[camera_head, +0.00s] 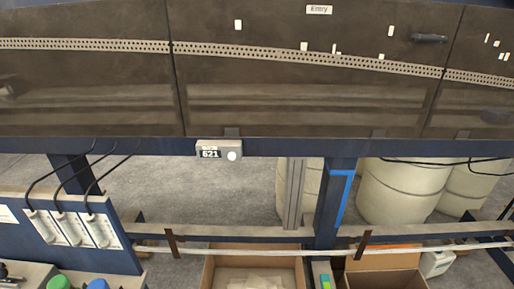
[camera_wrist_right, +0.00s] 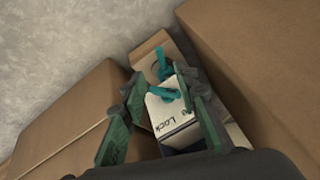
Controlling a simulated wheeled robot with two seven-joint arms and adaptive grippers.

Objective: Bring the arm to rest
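In the right wrist view my right gripper (camera_wrist_right: 165,100) has its two green fingers spread apart. Past the fingertips is a white box (camera_wrist_right: 167,115) with dark lettering that seems to read "Lock" and teal pieces (camera_wrist_right: 163,70) at its top. The white box stands in a narrow cardboard box (camera_wrist_right: 148,48). I see no firm contact between the fingers and the white box. Neither of my grippers shows in the head view, and the left gripper is not seen at all.
Large cardboard cartons stand at left (camera_wrist_right: 75,115) and right (camera_wrist_right: 250,60) of the right gripper. In the head view a dark machine panel (camera_head: 310,70) spans the top. Open cartons (camera_head: 253,272) and a tape-like strip (camera_head: 320,252) lie below, with pale barrels (camera_head: 402,190) behind.

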